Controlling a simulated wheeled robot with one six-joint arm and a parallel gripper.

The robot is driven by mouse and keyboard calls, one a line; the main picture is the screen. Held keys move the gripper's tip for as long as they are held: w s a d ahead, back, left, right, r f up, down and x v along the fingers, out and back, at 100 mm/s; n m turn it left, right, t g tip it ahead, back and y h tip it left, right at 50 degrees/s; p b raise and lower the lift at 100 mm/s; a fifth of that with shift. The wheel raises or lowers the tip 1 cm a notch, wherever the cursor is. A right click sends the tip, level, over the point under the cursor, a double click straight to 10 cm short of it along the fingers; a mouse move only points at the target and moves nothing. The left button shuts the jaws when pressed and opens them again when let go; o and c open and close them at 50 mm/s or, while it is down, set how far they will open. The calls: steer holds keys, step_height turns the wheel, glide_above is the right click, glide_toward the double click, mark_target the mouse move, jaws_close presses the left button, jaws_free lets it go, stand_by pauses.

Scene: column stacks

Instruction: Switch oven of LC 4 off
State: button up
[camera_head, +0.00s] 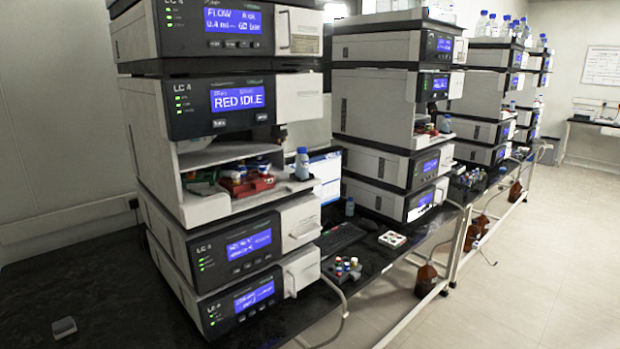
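The LC 4 stack (180,120) stands in the left half of the head view, made of several white and black modules. The top pump module (230,28) shows a lit "FLOW" display. Two more modules sit underneath, an upper one (230,250) marked LC 4 and a bottom one (240,303). Both have lit blue displays whose text is too blurred to read, and green indicator lights. I cannot tell which module is the oven. My gripper is not in view.
The black bench (60,290) is mostly bare at front left, with a small grey object (64,327) on it. Vials (343,268), a keyboard (340,236) and a monitor (327,175) are right of the stack. More stacks (395,110) recede behind. The floor (540,260) at right is mostly clear.

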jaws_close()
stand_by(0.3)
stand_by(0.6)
